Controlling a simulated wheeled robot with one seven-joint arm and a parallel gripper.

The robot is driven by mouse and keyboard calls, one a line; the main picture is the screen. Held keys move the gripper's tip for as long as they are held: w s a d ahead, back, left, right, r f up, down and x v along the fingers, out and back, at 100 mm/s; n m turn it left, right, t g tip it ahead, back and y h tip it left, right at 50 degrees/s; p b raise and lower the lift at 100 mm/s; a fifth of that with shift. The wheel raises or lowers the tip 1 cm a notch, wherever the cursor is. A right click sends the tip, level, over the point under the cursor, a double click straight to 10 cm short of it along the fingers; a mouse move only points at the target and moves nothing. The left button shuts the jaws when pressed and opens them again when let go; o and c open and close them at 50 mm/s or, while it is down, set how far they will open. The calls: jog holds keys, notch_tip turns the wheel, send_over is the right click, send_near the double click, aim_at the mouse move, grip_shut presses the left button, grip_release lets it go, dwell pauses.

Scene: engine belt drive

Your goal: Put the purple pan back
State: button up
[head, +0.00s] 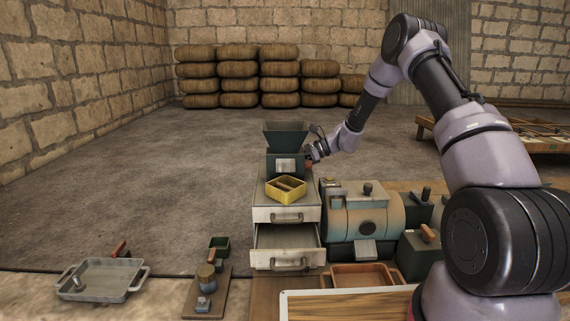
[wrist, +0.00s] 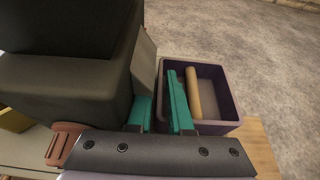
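The purple pan (wrist: 222,127) is a small open box in the wrist view, right of a dark block-like machine. It holds a tan rod (wrist: 193,92) and stands on a light wooden surface. My gripper (wrist: 160,105) has teal fingers astride the pan's left wall, one inside the pan and one outside, between pan and machine. The fingers look apart, with some gap around the wall; contact is unclear. In the head view my gripper (head: 312,153) is behind and right of the hopper machine (head: 286,148), and the pan is hidden there.
The hopper machine stands close beside my gripper on a drawer cabinet (head: 287,214) whose lower drawer (head: 287,260) is open. A yellow tray (head: 286,197) lies in front of it. A grey pan (head: 100,276) lies front left.

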jog(key=shift+r, duration=0.2)
jog(key=v, duration=1.2)
jog(key=s+d+r+n+t+h, duration=0.1)
jog(key=s+d+r+n+h, duration=0.2)
jog(key=s+r, duration=0.6)
jog(key=s+d+r+n+h, duration=0.1)
jog(key=s+r+n+h, duration=0.35)
jog(key=s+r, duration=0.4)
jog(key=s+d+r+n+t+h, duration=0.2)
jog(key=s+d+r+n+t, duration=0.1)
jog(key=s, duration=0.6)
jog(key=s+d+r+n+t+h, duration=0.2)
jog(key=s+d+r+n+t, duration=0.1)
jog(key=s, duration=0.7)
jog(key=shift+d+r, duration=0.15)
jog(key=shift+d, duration=0.65)
jog(key=shift+w, duration=0.1)
